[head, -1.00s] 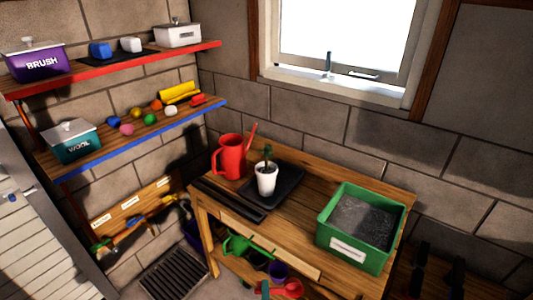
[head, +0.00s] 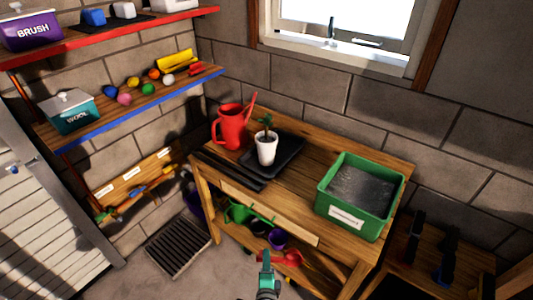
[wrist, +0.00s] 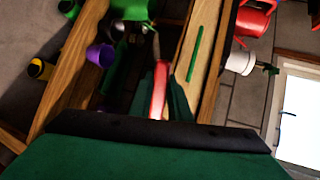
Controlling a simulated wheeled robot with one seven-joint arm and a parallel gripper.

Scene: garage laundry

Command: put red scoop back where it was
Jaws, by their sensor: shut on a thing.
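My gripper (head: 266,262) is low in front of the potting bench, beside its lower shelf. It is shut on a red scoop (head: 291,258), which sticks out to the right of the fingers in the head view. In the wrist view the red scoop's handle (wrist: 160,88) shows between the dark green fingers (wrist: 168,105). The fingers hide part of the scoop. I cannot tell whether the scoop touches the shelf.
The wooden bench (head: 290,180) carries a green soil bin (head: 340,212), a white potted plant (head: 266,150) and a red watering can (head: 230,128). A floor grate (head: 180,248) lies left.

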